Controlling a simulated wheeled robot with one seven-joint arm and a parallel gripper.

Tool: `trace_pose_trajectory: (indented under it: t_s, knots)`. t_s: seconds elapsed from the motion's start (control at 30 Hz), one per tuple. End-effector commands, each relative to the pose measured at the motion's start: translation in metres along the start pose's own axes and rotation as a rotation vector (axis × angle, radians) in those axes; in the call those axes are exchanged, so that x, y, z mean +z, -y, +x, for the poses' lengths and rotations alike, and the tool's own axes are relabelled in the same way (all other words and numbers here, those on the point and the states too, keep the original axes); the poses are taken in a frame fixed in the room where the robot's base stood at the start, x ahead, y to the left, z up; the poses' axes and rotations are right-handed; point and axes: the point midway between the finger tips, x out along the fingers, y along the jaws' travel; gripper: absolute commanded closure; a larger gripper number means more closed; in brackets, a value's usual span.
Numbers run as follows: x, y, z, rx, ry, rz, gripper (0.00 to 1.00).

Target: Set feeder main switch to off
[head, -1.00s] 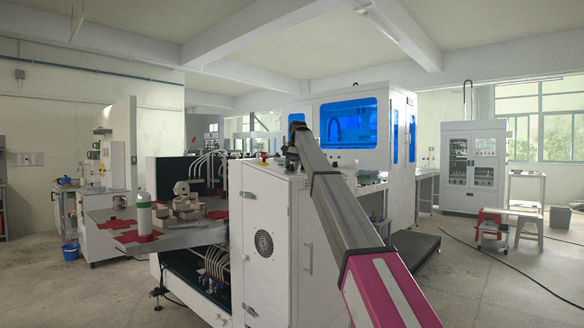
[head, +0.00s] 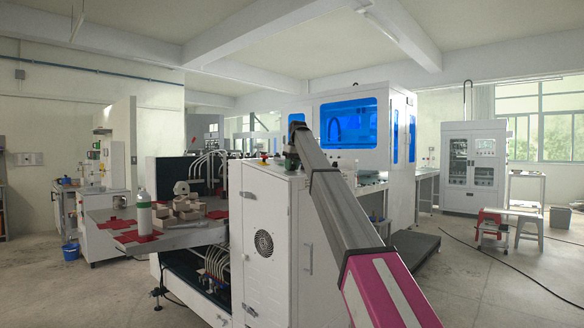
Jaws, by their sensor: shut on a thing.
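My arm reaches from the lower right up to the top of the white feeder cabinet (head: 268,230). My gripper (head: 291,160) is small and dark at the arm's far end, just over the cabinet's top edge. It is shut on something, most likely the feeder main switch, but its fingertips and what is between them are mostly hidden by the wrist. A small red part (head: 264,156) shows on the cabinet top just left of my gripper. I cannot make out the switch's position or any marking on it.
A grey table (head: 180,235) left of the cabinet carries a white-green bottle (head: 144,214) and several cardboard pieces. A white machine with blue windows (head: 348,122) stands behind. A blue bucket (head: 70,251) stands at left. A red-topped unit (head: 489,225) and open floor lie right.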

Motion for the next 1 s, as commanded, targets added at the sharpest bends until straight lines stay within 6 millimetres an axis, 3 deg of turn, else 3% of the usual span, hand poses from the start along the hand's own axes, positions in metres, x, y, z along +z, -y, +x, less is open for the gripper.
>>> trace_pose_trajectory:
  t_s: [0.4, 0.97, 1.0]
  knots:
    - [0.0001, 0.0, -0.0002, 0.0, 0.0, -0.192, 0.88]
    - [0.0, 0.0001, -0.0001, 0.0, 0.0, -0.22, 0.88]
    - [0.0, 0.0, -0.0001, 0.0, 0.0, -0.22, 0.55]
